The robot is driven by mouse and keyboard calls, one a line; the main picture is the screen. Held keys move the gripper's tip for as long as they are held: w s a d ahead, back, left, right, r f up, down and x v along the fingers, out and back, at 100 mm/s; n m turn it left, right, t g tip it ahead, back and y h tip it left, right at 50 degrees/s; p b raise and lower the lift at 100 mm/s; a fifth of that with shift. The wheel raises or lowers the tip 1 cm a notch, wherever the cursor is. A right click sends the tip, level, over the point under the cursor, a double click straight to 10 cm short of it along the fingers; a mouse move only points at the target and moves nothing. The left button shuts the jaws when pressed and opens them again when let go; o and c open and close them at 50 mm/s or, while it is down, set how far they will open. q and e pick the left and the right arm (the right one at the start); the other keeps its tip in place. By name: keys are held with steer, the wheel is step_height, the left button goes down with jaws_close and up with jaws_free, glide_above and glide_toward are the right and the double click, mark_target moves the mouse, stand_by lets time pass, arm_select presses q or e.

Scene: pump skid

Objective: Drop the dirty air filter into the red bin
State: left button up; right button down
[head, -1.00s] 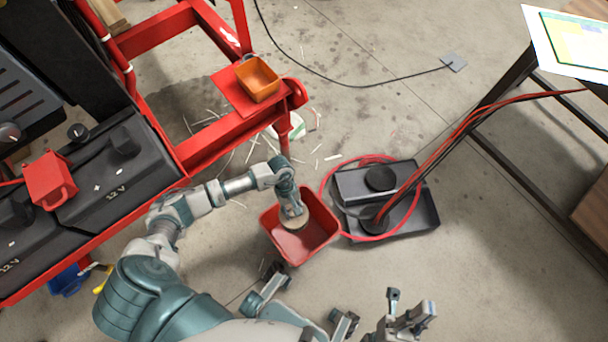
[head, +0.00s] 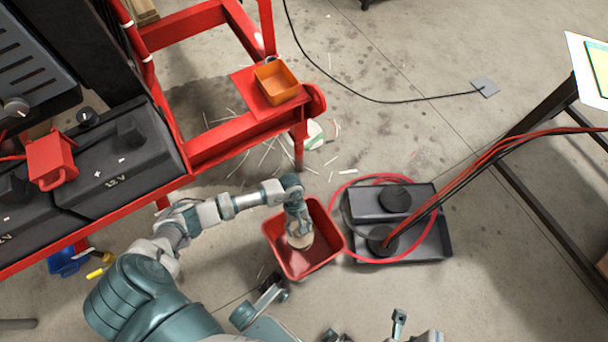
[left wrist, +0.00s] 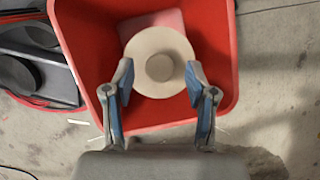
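The dirty air filter (head: 299,241) is a round, pale tan disc with a raised hub. It also fills the gap between the fingertips in the left wrist view (left wrist: 160,62). My left gripper (head: 299,228) points down with its fingers on either side of the filter and appears shut on it. The red bin (head: 275,248) is an open tub on the floor, and the filter is within its opening, over the bin's inside. How far it is above the bin floor is hard to tell. My right gripper (head: 413,330) is partly cut off at the bottom edge, fingers apart, empty.
The red skid frame (head: 220,143) with an orange box (head: 277,82) and black batteries (head: 120,165) is at the left. Scraps litter the floor behind the bin.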

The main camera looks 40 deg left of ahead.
arm_select(q)
steer(key=shift+w+a+r, duration=0.1)
steer(key=shift+a+r, duration=0.25)
steer(key=v, duration=1.1)
steer(key=shift+d, duration=0.15)
